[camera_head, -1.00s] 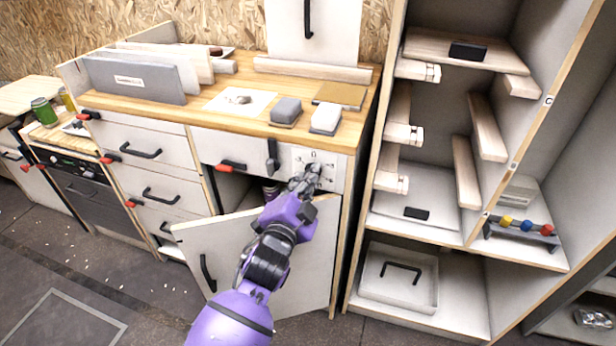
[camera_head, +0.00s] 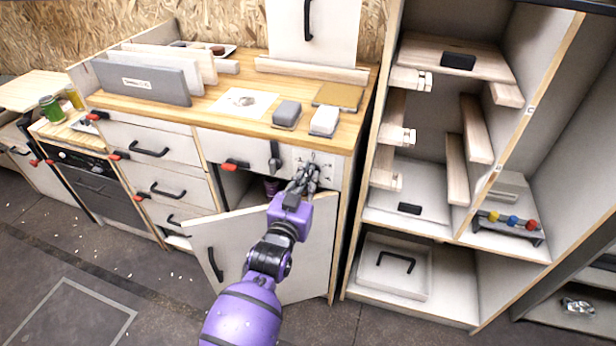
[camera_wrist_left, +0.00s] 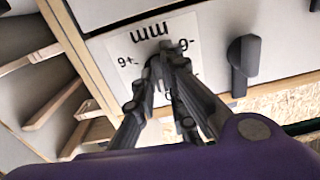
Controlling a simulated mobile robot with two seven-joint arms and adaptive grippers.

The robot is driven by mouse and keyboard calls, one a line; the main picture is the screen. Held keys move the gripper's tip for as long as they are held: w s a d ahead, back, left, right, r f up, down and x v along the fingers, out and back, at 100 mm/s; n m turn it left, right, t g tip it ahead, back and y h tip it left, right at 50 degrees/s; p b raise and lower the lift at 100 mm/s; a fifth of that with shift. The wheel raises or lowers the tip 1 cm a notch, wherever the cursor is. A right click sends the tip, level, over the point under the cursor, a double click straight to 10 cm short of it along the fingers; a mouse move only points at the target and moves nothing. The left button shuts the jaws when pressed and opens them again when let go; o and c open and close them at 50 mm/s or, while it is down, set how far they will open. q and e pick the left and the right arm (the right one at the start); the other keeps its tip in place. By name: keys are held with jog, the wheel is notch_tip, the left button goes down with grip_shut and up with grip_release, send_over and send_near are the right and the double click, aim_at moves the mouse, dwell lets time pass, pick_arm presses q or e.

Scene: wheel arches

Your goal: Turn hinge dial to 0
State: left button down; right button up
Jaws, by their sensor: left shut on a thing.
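The hinge dial's white plate (camera_head: 322,158) is on the cabinet front, right of a black vertical handle (camera_head: 274,154). My left gripper (camera_head: 308,168) is at this plate, with its fingers closed on the dial. In the left wrist view the plate (camera_wrist_left: 130,62) shows upside-down marks, among them "mm" and 9 with plus and minus signs. There the left gripper's fingertips (camera_wrist_left: 165,55) meet at the plate's middle and hide most of the dial, so its exact setting cannot be read. My right gripper is not in view.
Below the plate a white cabinet door (camera_head: 255,250) hangs open, near my left arm. The wooden worktop (camera_head: 230,108) above carries grey and white blocks and a paper sheet. A tall shelf unit (camera_head: 365,200) stands close on the right.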

pick_arm(q)
jog(key=shift+n, duration=0.4)
jog(key=c, duration=1.8)
grip_release()
jog(key=shift+s, duration=0.1)
jog(key=shift+s+a+f, duration=0.1)
jog(key=shift+s+a, duration=0.1)
jog(key=shift+s, duration=0.15)
jog(key=v, duration=1.1)
